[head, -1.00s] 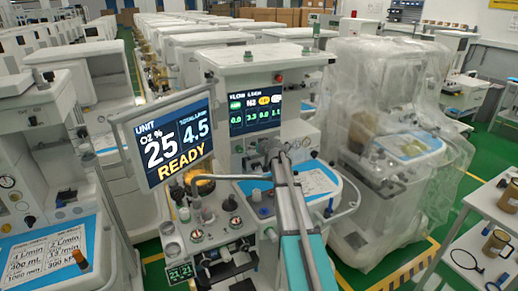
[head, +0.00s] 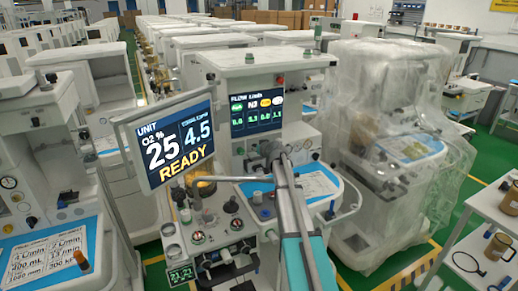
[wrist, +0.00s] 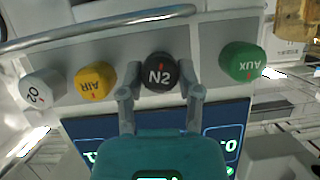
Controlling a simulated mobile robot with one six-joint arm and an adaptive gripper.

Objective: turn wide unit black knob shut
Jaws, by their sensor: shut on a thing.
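The black knob (wrist: 160,74) is marked N2 and sits in a row on the wide unit's pale panel in the wrist view. Its lettering reads upright there, with a small red mark near the top of its face. My gripper (wrist: 160,92) has one finger on each side of this knob and is shut on it. In the head view my gripper (head: 272,156) is at the front of the wide unit (head: 262,75), below its flow screen (head: 257,114). The black knob is hard to make out there behind the fingers.
A white O2 knob (wrist: 40,90) and a yellow AIR knob (wrist: 95,81) lie left of the black knob, a green AUX knob (wrist: 242,62) right. A metal rail (wrist: 100,27) runs close by. A READY monitor (head: 176,146) stands left of my arm.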

